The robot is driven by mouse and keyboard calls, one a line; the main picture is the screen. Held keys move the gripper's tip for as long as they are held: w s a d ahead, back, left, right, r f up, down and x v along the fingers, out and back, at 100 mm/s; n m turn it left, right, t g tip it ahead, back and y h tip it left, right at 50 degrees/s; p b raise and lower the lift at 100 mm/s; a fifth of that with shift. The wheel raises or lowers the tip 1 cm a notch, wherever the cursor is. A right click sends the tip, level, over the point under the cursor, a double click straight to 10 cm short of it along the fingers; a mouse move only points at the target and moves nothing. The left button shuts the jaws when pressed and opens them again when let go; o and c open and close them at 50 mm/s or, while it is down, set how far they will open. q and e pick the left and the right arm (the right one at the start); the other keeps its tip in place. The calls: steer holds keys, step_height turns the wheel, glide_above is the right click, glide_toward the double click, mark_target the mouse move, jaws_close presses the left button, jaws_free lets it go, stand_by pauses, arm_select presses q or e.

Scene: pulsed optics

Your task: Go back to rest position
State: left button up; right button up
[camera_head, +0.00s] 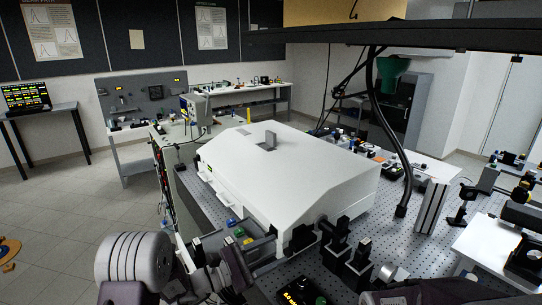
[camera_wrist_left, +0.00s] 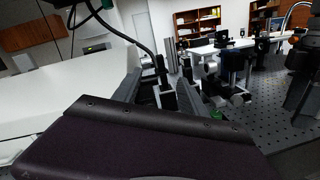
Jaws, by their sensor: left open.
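My left gripper (camera_head: 268,250) is at the lower middle of the head view, low at the front edge of the large white housing (camera_head: 290,165). Its jaws are open, with nothing seen held between them. In the left wrist view the two grey fingers (camera_wrist_left: 160,88) stand apart, and a dark optics mount shows in the gap beyond them. I cannot tell whether the fingers touch anything. My right gripper is not clearly seen in either view.
Black optical mounts (camera_head: 338,240) stand close to the right of my left gripper on the perforated optical table (camera_head: 425,250). A black hose (camera_head: 380,115) hangs down to the table. An overhead shelf (camera_head: 420,35) spans the upper right. Open floor (camera_head: 60,215) lies to the left.

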arm_select(q)
steer(key=s+d+r+m+g, duration=0.2)
steer(key=s+d+m+g, duration=0.2)
steer(key=s, duration=0.3)
arm_select(e)
steer(key=shift+s+d, duration=0.1)
arm_select(q)
steer(key=s+a+f+m+g+y, duration=0.1)
steer(key=s+f+m+g+y, duration=0.15)
steer(key=s, duration=0.45)
steer(key=s+a+f+m+g+y, duration=0.1)
steer(key=s+f+m+g+y, duration=0.1)
steer(key=s+f+m+g, duration=0.3)
arm_select(e)
steer(key=shift+s, duration=0.1)
arm_select(q)
steer(key=s+a+f+m+y, duration=0.35)
steer(key=s+a+y, duration=0.35)
steer(key=a, duration=0.3)
steer(key=w+a+f+m+t+y, duration=0.3)
steer(key=w+a+y, duration=0.1)
steer(key=a, duration=0.5)
steer(key=shift+a+f+m+t, duration=0.2)
steer(key=shift+m+t, duration=0.15)
steer(key=shift+m, duration=0.05)
steer(key=shift+y, duration=0.25)
